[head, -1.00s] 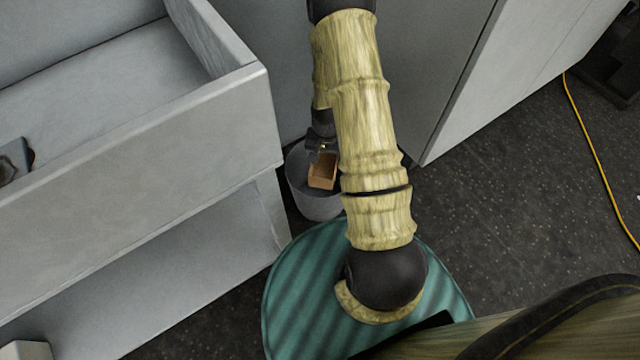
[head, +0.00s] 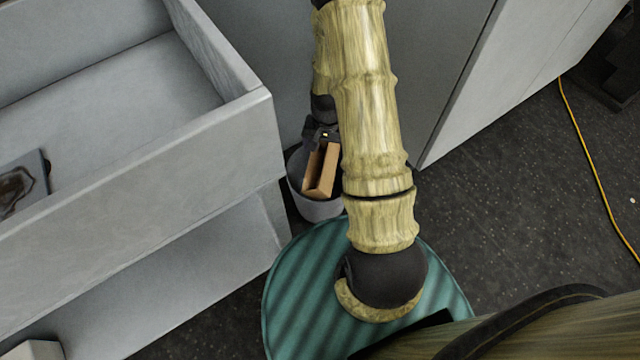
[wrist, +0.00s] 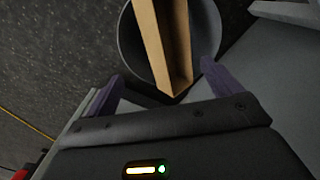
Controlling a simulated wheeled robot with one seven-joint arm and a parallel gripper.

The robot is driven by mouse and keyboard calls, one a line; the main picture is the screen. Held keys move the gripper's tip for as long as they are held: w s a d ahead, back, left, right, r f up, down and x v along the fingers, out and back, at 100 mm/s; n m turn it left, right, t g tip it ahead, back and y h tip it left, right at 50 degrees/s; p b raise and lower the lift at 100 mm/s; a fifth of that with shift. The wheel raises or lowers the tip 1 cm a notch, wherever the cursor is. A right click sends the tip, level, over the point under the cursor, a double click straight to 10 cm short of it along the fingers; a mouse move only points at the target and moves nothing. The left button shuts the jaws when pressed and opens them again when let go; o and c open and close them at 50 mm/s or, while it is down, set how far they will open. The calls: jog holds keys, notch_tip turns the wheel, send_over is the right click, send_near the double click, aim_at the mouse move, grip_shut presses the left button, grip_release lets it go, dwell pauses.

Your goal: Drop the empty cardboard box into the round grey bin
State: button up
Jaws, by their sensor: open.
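The empty cardboard box (head: 322,172) is brown and open on one side. In the head view it lies tilted over the mouth of the round grey bin (head: 318,210), just below my gripper (head: 322,136). In the wrist view the box (wrist: 165,50) extends away from between my gripper's spread fingers (wrist: 160,92), over the bin (wrist: 206,40). The fingers are apart and my gripper is open. I cannot tell whether the box touches a finger or the bin's rim. My arm hides part of the bin's right side in the head view.
A grey open-topped unit (head: 130,180) stands left of the bin, with a flat dark-stained item (head: 22,183) in it. A grey cabinet (head: 520,70) stands right and behind. A yellow cable (head: 590,160) lies on the dark floor at right, where there is free room.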

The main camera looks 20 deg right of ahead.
notch_tip(320, 180, up, 9)
jog(key=p, duration=0.3)
dwell(0.7)
jog(key=s+a+r+n+t, duration=0.1)
jog(key=s+a+r+n, duration=0.1)
jog(key=s+a+r, duration=0.3)
jog(key=s+a+r+n+t+p, duration=0.1)
jog(key=s+r+n, duration=0.15)
jog(key=r, duration=0.55)
jog(key=s+a+r+n+t, duration=0.1)
jog(key=s+a+r+n, duration=0.1)
jog(key=s+a+r, duration=0.3)
notch_tip(320, 180, up, 39)
jog(key=w+d+p, duration=0.1)
jog(key=d+p, duration=0.1)
jog(key=p, duration=3.6)
jog(key=shift+w+d, duration=0.15)
jog(key=shift+f, duration=0.1)
